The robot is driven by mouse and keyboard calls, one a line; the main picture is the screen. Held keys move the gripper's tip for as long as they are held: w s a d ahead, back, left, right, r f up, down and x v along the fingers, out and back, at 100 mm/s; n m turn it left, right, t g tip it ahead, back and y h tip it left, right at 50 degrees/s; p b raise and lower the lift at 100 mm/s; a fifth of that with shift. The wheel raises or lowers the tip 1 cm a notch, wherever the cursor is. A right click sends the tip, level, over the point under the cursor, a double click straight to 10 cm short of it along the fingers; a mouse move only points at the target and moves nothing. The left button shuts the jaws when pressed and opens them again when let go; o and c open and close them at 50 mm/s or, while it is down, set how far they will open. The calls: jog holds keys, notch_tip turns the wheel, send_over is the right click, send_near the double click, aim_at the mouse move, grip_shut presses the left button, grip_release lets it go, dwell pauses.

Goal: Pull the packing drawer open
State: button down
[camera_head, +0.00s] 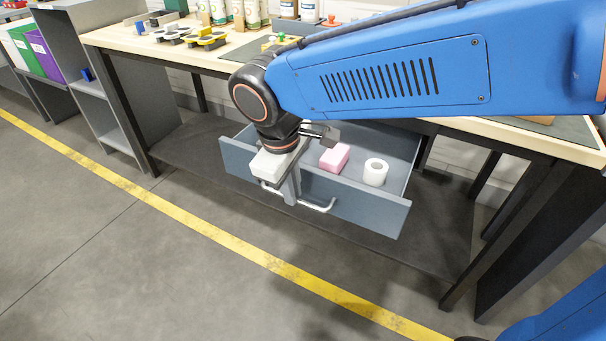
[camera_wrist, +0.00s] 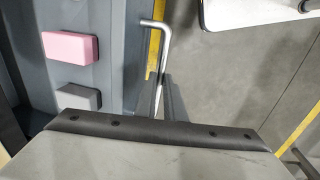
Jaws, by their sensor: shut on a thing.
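The packing drawer (camera_head: 372,208) is a blue-grey drawer under the workbench. It stands well out from the bench, with its inside showing. A silver bar handle (camera_head: 322,207) is on its front, and it also shows in the wrist view (camera_wrist: 157,24). My gripper (camera_head: 290,196) reaches down at the drawer front and is shut on the handle near its left part. The fingers hide that part of the handle. In the drawer lie a pink block (camera_head: 335,157) and a white roll (camera_head: 376,172). The pink block and a grey block (camera_wrist: 79,96) show in the wrist view.
The workbench top (camera_head: 128,40) above carries bottles and yellow-and-black tools. A dark lower shelf (camera_head: 430,235) lies beneath the drawer. A grey shelf unit (camera_head: 90,80) stands at the left. The floor in front, with a yellow line (camera_head: 200,222), is clear.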

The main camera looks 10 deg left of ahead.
jog(key=shift+s+a, duration=0.35)
jog(key=shift+s, duration=0.55)
jog(key=c, duration=1.8)
grip_release()
jog(key=shift+c, duration=0.2)
jog(key=shift+r, duration=0.1)
jog(key=s+a+r, duration=0.1)
jog(key=s+r, duration=0.2)
jog(key=r, duration=1.4)
